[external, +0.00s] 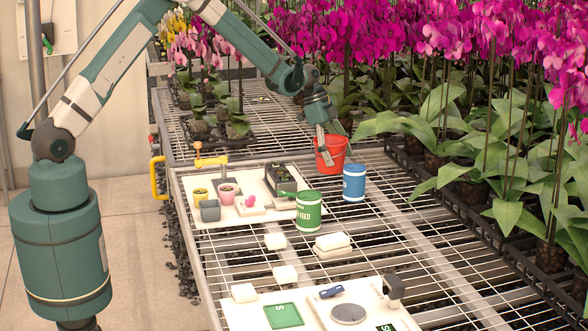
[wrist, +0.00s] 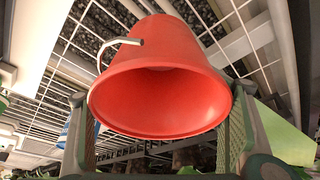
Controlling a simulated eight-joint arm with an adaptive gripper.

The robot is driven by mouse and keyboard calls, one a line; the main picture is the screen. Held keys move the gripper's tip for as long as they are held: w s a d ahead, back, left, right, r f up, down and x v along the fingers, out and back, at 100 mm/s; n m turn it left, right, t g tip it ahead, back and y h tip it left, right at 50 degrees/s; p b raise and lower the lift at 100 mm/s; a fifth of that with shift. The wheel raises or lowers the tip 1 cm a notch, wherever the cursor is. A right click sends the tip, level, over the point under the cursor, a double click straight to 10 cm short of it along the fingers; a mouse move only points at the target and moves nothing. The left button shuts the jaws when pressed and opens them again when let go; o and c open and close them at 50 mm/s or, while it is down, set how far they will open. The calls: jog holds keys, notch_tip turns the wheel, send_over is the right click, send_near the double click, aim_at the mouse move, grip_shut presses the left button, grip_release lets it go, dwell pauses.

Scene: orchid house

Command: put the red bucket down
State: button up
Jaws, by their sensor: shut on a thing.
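The red bucket (external: 330,152) is near the far middle of the wire bench in the external view. It fills the middle of the wrist view (wrist: 165,85), with its open mouth facing the camera and its pale handle hanging to one side. My gripper (external: 328,142) is shut on the bucket, with one finger on each side of it in the wrist view (wrist: 160,145). I cannot tell whether the bucket's base touches the bench mesh (external: 400,215).
A blue can (external: 354,183) stands just in front of the bucket, and a green can (external: 308,211) stands to its front left. A white tray (external: 225,216) with small pots lies at left. Orchids in dark trays (external: 480,225) line the right. Open mesh lies right of the cans.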

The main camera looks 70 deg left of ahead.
dwell(0.3)
jog(key=o, duration=1)
jog(key=shift+f, duration=0.1)
jog(key=p+v, duration=0.2)
jog(key=v, duration=1)
jog(key=shift+d+r, duration=0.1)
jog(key=shift+r, duration=0.15)
